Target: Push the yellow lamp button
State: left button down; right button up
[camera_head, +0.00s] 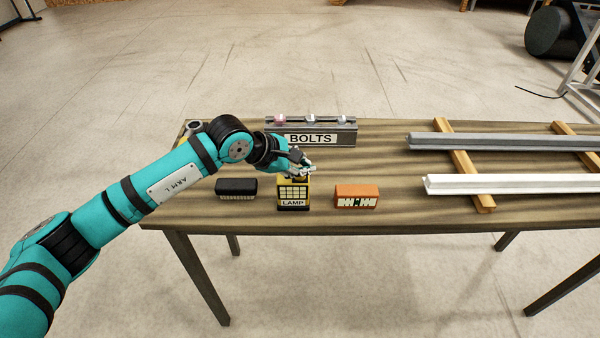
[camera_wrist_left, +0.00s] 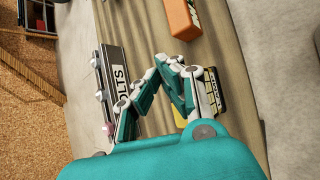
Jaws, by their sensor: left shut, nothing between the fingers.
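The yellow lamp (camera_head: 293,193), a small yellow and black box with a pale grid front and a LAMP label, stands near the front edge of the wooden table. My left gripper (camera_head: 300,168) is shut and empty just above the lamp's top. Its fingers hide the button, and I cannot tell whether they touch it. In the left wrist view, the gripper's fingers (camera_wrist_left: 163,62) are closed together, and part of the lamp (camera_wrist_left: 214,92) shows behind the right-hand finger. My right gripper is not in view.
A black box (camera_head: 236,189) stands left of the lamp and an orange box (camera_head: 356,197) right of it. A grey BOLTS tray (camera_head: 340,135) is behind. Grey (camera_head: 500,143) and white rails (camera_head: 510,184) lie on wooden battens at the right.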

pick_arm(q)
jog(key=shift+f, duration=0.25)
jog(key=shift+a+r, duration=0.1)
jog(key=shift+r, duration=0.2)
jog(key=shift+r+p, duration=0.95)
jog(key=shift+r, duration=2.2)
